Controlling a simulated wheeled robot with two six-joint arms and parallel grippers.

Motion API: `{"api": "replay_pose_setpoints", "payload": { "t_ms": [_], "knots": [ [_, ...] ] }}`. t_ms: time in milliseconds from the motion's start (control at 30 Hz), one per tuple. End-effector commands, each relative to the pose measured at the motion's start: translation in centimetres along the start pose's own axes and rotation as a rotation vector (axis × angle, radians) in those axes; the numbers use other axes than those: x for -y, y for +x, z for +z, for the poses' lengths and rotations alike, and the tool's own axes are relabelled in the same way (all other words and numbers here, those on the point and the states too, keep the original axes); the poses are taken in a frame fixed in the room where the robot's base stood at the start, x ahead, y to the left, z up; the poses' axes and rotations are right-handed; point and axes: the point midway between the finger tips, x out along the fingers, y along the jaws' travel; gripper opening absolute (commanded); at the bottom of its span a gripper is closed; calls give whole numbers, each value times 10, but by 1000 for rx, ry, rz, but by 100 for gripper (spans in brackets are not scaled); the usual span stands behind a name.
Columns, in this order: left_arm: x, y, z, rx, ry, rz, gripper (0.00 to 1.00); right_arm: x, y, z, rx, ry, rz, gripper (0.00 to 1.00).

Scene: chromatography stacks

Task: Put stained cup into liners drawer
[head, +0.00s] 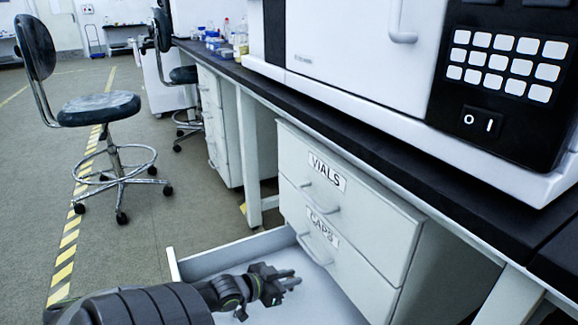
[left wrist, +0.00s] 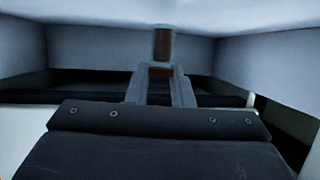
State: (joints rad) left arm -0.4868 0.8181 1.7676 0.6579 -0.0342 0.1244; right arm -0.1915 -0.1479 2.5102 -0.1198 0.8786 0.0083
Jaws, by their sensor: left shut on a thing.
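My left gripper (head: 284,282) reaches in from the bottom of the head view and is over the open bottom drawer (head: 235,244), within its walls. The drawer's front label is out of view, so I cannot read it. In the left wrist view, the fingers of my left gripper (left wrist: 161,76) are closed on a small dark brown thing (left wrist: 162,42), which looks like the stained cup. Pale drawer walls surround it there. The cup cannot be made out in the head view. My right gripper is not in view.
Above the open drawer are two shut drawers, labelled VIALS (head: 326,171) and CAPS (head: 323,228). A large white instrument (head: 345,45) stands on the black bench top (head: 400,150). A stool (head: 98,108) stands on the floor at left.

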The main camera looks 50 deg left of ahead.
Motion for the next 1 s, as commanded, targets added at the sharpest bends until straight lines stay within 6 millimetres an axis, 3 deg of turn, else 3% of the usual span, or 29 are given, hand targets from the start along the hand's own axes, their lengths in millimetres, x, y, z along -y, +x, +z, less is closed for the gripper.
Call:
{"api": "replay_pose_setpoints", "payload": {
  "t_ms": [33,200,533,767,1000],
  "knots": [
    [0,0,-1,0,0,0,22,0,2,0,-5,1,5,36],
    [0,0,-1,0,0,0,42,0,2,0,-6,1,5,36],
    [0,-1,-2,0,0,0,42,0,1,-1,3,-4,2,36],
    [0,-6,-17,0,0,0,42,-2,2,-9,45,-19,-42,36],
    [0,-53,-16,4,0,0,42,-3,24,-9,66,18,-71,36]
  ]
}}
